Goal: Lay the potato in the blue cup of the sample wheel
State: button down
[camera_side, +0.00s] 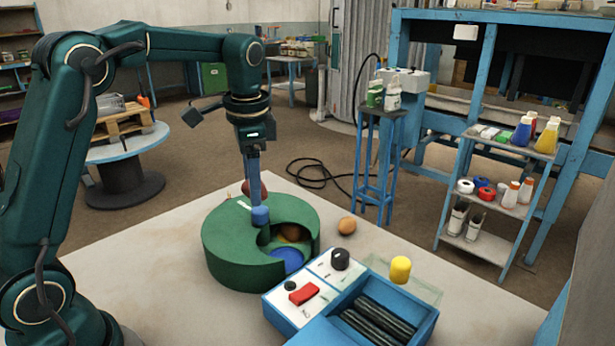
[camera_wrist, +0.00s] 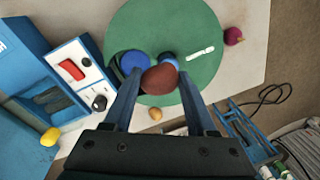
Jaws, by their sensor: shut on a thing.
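The sample wheel (camera_side: 230,252) is a green drum on the table with a cut-out at its front right. The blue cup (camera_side: 287,260) shows in that opening, and in the wrist view (camera_wrist: 132,60) nothing is seen in it. My gripper (camera_side: 253,182) is above the wheel, behind its blue hub knob (camera_side: 260,215) in the side view. It is shut on the reddish-brown potato (camera_wrist: 160,79), held between both fingers. In the wrist view the potato is right of and below the blue cup, partly covering the knob.
A brown shape (camera_side: 291,232) sits in the cut-out beside the blue cup. A blue box with a switch panel (camera_side: 310,285) adjoins the wheel. A brown egg-like item (camera_side: 347,226), a yellow item (camera_side: 400,268) and a purple-red onion-like item (camera_wrist: 233,36) are nearby.

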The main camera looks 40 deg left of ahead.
jog(key=shift+m, duration=0.8)
jog(key=d+f, duration=0.1)
jog(key=f, duration=0.1)
jog(key=w+d+f, duration=0.1)
jog(key=d+f, duration=0.1)
jog(key=f, duration=0.1)
jog(key=w+d+f, duration=0.1)
jog(key=f, duration=0.2)
jog(key=shift+d+f, duration=0.1)
jog(key=shift+d, duration=0.2)
jog(key=shift+w+f, duration=0.1)
jog(key=shift+f, duration=2.3)
jog(key=shift+f, duration=0.15)
jog(key=shift+c, duration=2.4)
grip_release()
